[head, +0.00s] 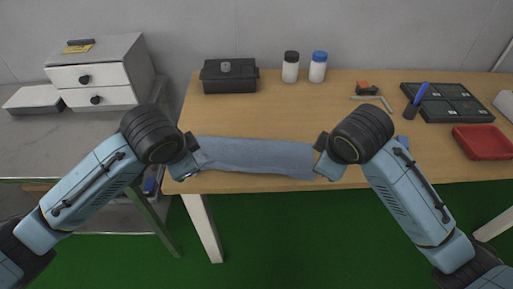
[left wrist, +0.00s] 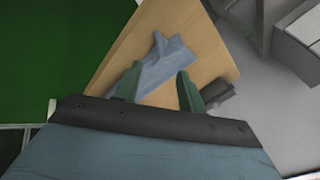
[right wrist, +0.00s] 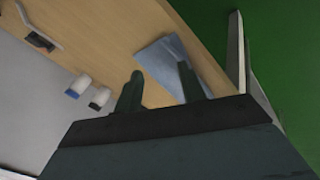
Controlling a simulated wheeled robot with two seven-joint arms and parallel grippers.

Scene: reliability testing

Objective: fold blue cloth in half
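The blue cloth (head: 255,155) lies as a long, narrow strip along the front edge of the wooden table, with light wrinkles. It also shows in the left wrist view (left wrist: 166,66), with a creased, pointed part, and in the right wrist view (right wrist: 164,62). My left gripper (head: 187,171) is at the cloth's left end. Its fingers (left wrist: 157,84) stand apart with nothing seen clamped between them. My right gripper (head: 324,170) is at the cloth's right end. Its fingers (right wrist: 160,82) are also apart. The arms hide parts of both cloth ends.
A black box (head: 229,78) and two bottles, one black-capped (head: 290,68) and one blue-capped (head: 318,68), stand at the back. A dark organizer tray (head: 447,103) and a red tray (head: 483,141) are at the right. A white drawer unit (head: 100,72) stands left.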

